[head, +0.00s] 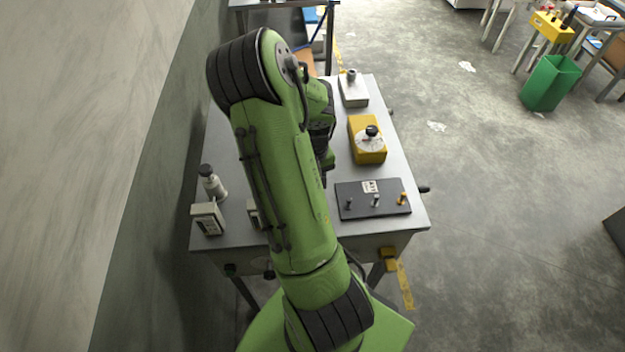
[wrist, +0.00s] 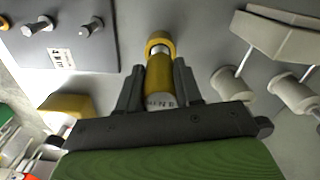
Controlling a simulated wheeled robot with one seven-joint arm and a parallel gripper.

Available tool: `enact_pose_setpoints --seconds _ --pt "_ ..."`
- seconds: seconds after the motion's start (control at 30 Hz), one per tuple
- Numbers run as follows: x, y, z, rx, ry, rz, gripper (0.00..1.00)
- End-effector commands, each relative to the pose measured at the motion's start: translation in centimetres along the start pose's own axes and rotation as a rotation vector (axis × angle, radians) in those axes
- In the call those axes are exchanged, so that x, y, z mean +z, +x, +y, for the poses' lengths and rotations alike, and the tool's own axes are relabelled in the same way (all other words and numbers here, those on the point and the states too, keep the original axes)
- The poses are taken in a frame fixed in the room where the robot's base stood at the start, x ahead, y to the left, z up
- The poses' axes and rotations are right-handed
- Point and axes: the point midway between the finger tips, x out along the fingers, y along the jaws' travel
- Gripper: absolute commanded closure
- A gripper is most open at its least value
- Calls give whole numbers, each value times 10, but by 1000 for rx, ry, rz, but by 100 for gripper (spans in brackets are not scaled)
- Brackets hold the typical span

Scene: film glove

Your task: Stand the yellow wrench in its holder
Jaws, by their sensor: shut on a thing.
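The yellow wrench (wrist: 158,68) is between the two dark fingers of my gripper (wrist: 157,80) in the wrist view. My gripper is shut on it. Its ring end points away from the palm, and a white printed band shows near the palm. In the head view my green arm hides the wrench and most of my gripper (head: 324,178). A dark plate (head: 358,213) with upright pegs and a white label lies to the right of my gripper; it also shows in the wrist view (wrist: 60,12). I cannot tell for sure whether this plate is the holder.
A yellow box with a dial (head: 370,153) and a grey block (head: 354,92) stand farther back on the grey table (head: 412,215). A dark-capped bottle (head: 213,186) and a pale box (head: 207,218) stand at the left. A wall runs along the left side.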

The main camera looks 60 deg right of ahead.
Motion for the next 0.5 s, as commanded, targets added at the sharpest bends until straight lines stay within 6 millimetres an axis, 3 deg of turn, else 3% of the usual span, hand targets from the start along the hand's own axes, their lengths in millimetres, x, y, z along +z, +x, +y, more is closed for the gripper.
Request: enact_pose_setpoints --seconds 0.47,0.5 --pt "0 13 0 0 0 1 100" --pt "0 12 0 0 0 1 61"
